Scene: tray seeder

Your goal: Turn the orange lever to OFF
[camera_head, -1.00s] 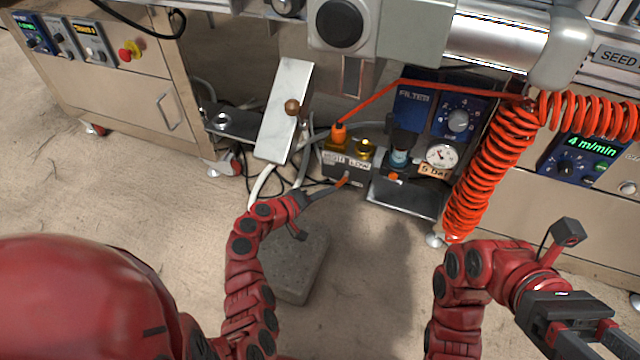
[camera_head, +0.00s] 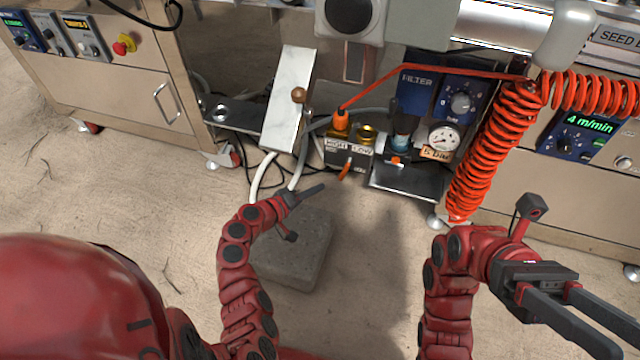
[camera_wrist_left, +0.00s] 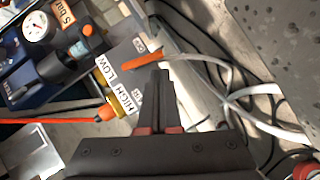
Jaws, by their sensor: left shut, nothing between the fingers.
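The orange lever (camera_head: 346,172) sits on the front of a grey valve block (camera_head: 337,159), below white HIGH and LOW labels. In the head view it slants down and slightly left. It also shows in the left wrist view (camera_wrist_left: 143,58), just beyond the fingertips. The small marks beside it are too small to read. My left gripper (camera_head: 322,187) is shut and empty, left of and a little below the lever, with a small gap seen in the head view. My right gripper (camera_head: 612,338) is open and empty at the lower right, far from the lever.
An orange-capped fitting (camera_head: 340,120) and a brass knob (camera_head: 367,134) top the block. A pressure gauge (camera_head: 443,137) and red coiled hose (camera_head: 490,150) are to the right. White hoses (camera_head: 260,178) hang at left. A grey stone slab (camera_head: 300,255) lies on the floor below.

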